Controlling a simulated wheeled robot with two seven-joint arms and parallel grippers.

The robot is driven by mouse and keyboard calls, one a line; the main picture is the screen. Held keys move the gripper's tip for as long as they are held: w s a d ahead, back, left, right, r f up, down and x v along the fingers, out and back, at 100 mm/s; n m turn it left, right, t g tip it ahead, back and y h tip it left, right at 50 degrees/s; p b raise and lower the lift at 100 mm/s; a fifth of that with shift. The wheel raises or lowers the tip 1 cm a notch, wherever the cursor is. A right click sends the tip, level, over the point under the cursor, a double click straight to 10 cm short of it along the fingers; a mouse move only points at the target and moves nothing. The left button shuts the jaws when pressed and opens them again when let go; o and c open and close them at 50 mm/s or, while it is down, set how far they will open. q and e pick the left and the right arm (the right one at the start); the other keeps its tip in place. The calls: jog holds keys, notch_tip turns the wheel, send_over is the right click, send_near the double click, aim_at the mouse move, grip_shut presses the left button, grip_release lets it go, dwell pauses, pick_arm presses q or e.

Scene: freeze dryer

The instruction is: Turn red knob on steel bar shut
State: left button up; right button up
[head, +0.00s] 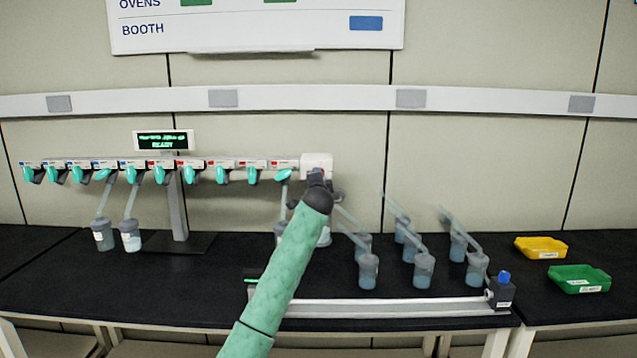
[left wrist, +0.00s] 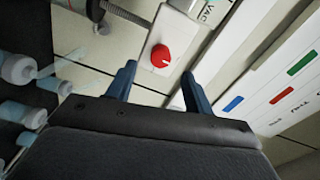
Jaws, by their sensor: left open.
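The red knob (left wrist: 161,56) shows in the left wrist view, round with a pale pointer mark, on a white box (left wrist: 178,32). In the head view the white box (head: 317,161) sits at the right end of the steel bar (head: 240,163); the knob is hidden there behind my arm. My left gripper (left wrist: 158,76) is open, its two dark fingers apart on either side of the knob and short of it, with nothing between them. In the head view my left gripper is mostly hidden behind my wrist, just in front of the box. My right gripper is not in view.
Several flasks with tilted tubes (head: 424,268) stand on the black table right of my arm. A yellow tray (head: 541,247) and a green tray (head: 579,279) lie at far right.

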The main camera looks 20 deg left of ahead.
pick_arm(q)
jog(key=shift+v, duration=0.95)
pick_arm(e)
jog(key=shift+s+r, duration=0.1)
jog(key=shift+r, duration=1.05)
